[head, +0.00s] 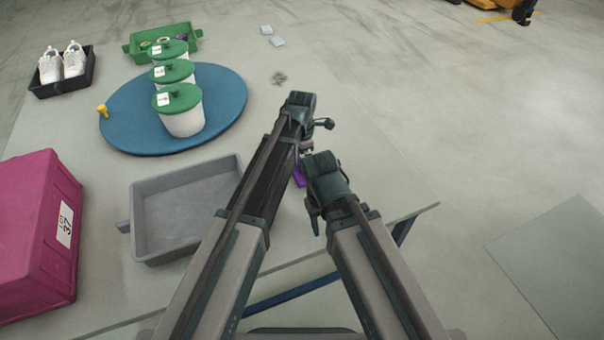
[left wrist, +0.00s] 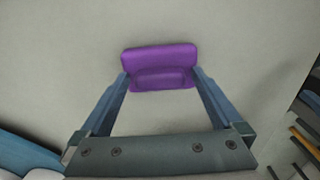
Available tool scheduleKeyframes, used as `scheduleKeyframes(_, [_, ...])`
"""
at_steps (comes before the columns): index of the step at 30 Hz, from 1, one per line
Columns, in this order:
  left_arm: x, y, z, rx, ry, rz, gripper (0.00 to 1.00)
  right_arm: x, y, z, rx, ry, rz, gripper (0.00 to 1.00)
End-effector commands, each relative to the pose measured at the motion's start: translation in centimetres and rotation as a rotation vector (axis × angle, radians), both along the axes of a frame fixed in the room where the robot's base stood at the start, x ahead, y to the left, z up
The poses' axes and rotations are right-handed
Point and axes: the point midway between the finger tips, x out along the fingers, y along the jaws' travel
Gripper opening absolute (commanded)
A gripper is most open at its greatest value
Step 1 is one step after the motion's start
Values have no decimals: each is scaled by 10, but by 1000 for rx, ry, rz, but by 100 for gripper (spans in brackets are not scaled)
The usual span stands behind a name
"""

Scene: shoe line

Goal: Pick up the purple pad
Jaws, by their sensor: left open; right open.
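The purple pad (head: 299,177) lies on the table, mostly hidden behind my arms in the head view. In the left wrist view the purple pad (left wrist: 160,62) shows whole, a rounded rectangle with a raised block on its near side. My left gripper (left wrist: 160,78) is open, its fingertips at either side of the pad's near part; I cannot tell whether they touch it. In the head view the left fingers are mostly hidden. My right gripper (head: 314,212) is open and empty, close beside the pad, near the table's front edge.
A grey tray (head: 137,205), a magenta box (head: 30,240) and a blue round mat (head: 225,100) with several green-lidded white tubs (head: 185,120) stand to the left. A black tray (head: 85,82) holds white shoes; a green crate (head: 135,50) is behind. The table's right side is mostly clear.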

Motion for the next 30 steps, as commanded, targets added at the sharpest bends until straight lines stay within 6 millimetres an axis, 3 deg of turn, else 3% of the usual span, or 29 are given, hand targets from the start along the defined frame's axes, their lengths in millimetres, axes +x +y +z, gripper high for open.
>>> scheduleKeyframes(2, [0, 0, 1, 0, 0, 0, 96, 0, 0, 0, 0, 0, 0, 50])
scheduleKeyframes(15, [0, 0, 1, 0, 0, 0, 17, 0, 0, 0, 0, 0, 0, 50])
scheduleKeyframes(30, [2, 7, 10, 0, 0, -2, 17, 0, 0, 10, 0, 0, 0, 50])
